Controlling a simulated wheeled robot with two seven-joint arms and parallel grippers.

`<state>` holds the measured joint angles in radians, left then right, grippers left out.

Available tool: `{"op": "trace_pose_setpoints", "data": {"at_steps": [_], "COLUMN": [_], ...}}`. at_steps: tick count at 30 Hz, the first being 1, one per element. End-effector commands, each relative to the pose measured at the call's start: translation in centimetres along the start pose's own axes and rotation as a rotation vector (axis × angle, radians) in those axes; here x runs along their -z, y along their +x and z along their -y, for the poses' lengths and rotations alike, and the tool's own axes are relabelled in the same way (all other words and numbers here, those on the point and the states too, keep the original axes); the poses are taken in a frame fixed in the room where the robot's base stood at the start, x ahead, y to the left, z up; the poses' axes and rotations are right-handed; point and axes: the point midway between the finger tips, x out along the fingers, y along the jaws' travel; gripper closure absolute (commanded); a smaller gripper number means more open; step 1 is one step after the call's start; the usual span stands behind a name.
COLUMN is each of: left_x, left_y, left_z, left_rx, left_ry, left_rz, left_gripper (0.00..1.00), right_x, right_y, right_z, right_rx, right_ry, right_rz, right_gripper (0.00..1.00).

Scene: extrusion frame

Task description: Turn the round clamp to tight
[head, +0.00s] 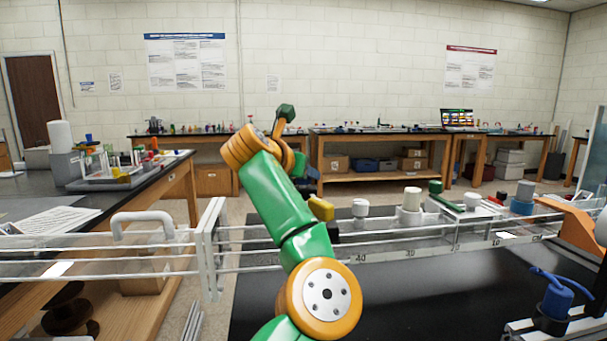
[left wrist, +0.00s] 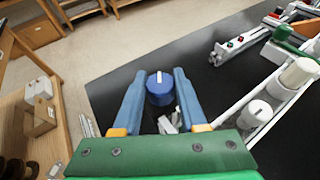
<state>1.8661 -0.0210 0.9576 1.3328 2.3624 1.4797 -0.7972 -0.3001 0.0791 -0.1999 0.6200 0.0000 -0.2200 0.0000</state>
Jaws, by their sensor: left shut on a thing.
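The round clamp (left wrist: 159,93), a blue knob with a white line on its top, is between the two blue fingers of my left gripper (left wrist: 160,74) in the left wrist view. The gripper is shut on the knob. The white line points roughly along the fingers. Grey and white parts show below the knob, partly hidden by the fingers. In the head view my green and orange left arm covers the middle, and I cannot make out the gripper or the knob. My right gripper is not in view.
A clear rail frame (head: 440,246) with white knobs (head: 412,200) crosses above the black bench (head: 430,290). A blue fitting (head: 556,298) sits at the right. In the left wrist view, a rail with red and green buttons (left wrist: 238,43) lies on the black top.

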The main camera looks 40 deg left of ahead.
Motion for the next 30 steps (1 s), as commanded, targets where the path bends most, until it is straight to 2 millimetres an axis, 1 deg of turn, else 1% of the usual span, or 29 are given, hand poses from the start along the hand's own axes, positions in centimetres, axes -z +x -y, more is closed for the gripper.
{"op": "trace_pose_setpoints", "data": {"at_steps": [1, 2, 3, 4, 11, 13, 14, 18, 22, 25, 30], "left_x": [0.0, 0.0, 0.0, 0.0, 0.0, 0.1, 0.2, 0.3, 0.2, 0.1, 0.0], "left_y": [0.0, 0.0, 0.0, 0.0, 0.0, -0.3, -0.6, -3.5, -6.0, -6.9, -7.1], "left_z": [0.0, 0.0, 0.0, 0.0, 0.0, 0.0, 0.0, 0.0, 0.0, 0.0, 0.0], "left_rx": [0.001, 0.001, 0.001, 0.0, 0.0, 0.0, 0.0, 0.0, 0.0, 0.0, 0.001], "left_ry": [0.0, 0.0, 0.0, 0.0, 0.0, 0.0, -0.001, -0.001, -0.001, 0.0, 0.0], "left_rz": [-0.001, -0.001, -0.001, -0.001, 0.0, 0.001, 0.002, 0.005, 0.003, 0.001, -0.001], "left_gripper": [0.51, 0.43, 0.32, 0.29, 0.29, 0.29, 0.29, 0.29, 0.29, 0.29, 0.29], "right_x": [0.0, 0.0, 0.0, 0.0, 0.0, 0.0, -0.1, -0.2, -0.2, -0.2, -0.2], "right_y": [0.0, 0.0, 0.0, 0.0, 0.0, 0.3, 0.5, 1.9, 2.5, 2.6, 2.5], "right_z": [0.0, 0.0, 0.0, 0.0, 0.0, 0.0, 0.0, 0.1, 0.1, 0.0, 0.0], "right_rx": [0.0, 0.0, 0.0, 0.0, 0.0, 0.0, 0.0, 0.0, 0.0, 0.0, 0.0], "right_ry": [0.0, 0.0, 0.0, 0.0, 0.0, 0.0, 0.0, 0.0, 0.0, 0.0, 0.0], "right_rz": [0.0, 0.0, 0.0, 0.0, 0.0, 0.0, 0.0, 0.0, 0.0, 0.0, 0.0], "right_gripper": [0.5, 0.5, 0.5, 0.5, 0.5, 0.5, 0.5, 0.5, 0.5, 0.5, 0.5]}}
